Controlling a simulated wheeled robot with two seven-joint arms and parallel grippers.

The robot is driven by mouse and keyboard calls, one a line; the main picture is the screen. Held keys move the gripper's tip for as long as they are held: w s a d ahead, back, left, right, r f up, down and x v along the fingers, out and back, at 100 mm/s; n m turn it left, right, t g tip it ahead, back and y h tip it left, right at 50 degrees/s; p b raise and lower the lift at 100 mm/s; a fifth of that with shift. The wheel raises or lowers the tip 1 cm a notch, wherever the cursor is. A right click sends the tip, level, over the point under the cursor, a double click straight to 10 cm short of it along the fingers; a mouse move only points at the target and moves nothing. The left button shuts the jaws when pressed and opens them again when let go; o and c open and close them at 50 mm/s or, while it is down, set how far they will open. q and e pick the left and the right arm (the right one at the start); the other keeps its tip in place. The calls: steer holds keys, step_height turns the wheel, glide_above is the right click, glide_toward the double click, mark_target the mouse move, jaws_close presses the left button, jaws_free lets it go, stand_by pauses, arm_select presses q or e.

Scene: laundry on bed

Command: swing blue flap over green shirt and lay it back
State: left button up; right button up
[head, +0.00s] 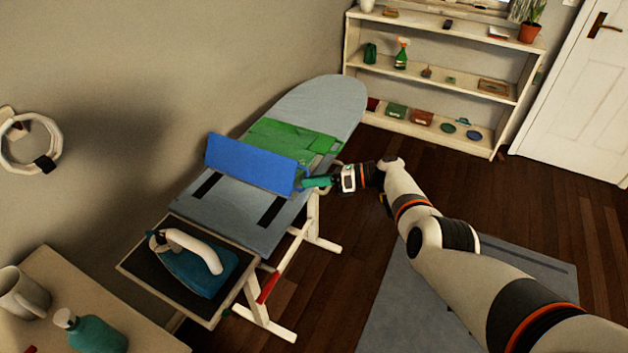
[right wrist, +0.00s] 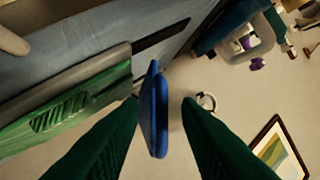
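The blue flap (head: 248,163) stands raised at a steep tilt across the ironing board, its broad face toward me in the head view. The green shirt (head: 285,138) lies on the board just beyond it, partly hidden by the flap. My right gripper (head: 305,183) is at the flap's right-hand edge. In the right wrist view, the blue flap's rounded edge (right wrist: 157,115) lies between the two green fingers of my right gripper (right wrist: 162,103). A gap shows between it and the right finger, so the gripper looks open. The shirt (right wrist: 65,115) shows at left there. My left gripper is out of view.
The ironing board (head: 325,98) stands along the wall. An iron (head: 190,262) rests on its near end. A side table (head: 130,335) with a mug (head: 22,292) and bottle (head: 90,333) is at lower left.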

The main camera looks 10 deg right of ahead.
steer(key=p+v, duration=0.1)
steer(key=v, duration=1.1)
steer(key=shift+f, duration=0.1)
steer(key=s+d+f+n+g+h, duration=0.1)
steer(key=s+f+n+h, duration=0.2)
steer(key=s+f, duration=0.6)
steer(key=s+d+f+n+g+h, duration=0.1)
steer(key=s+f+n+h, duration=0.3)
steer(key=f, duration=1)
steer(key=s+d+f+n+g+h, duration=0.1)
steer(key=s+f+h, duration=0.2)
steer(key=s+f, duration=0.65)
steer(key=s+d+f+n+h, duration=0.2)
steer(key=s+f+n+h, duration=0.2)
steer(key=s+f+n, duration=0.7)
steer(key=s+a+f+n, duration=0.2)
steer(key=s+n, duration=0.3)
steer(key=s, duration=0.6)
steer(key=s+a+f+n+h, duration=0.1)
steer(key=s+f+n, duration=0.1)
steer(key=s+n, duration=0.4)
steer(key=s, duration=0.5)
steer(key=shift+a, duration=0.35)
steer(key=shift+s+f, duration=0.1)
steer(key=shift+s, duration=0.05)
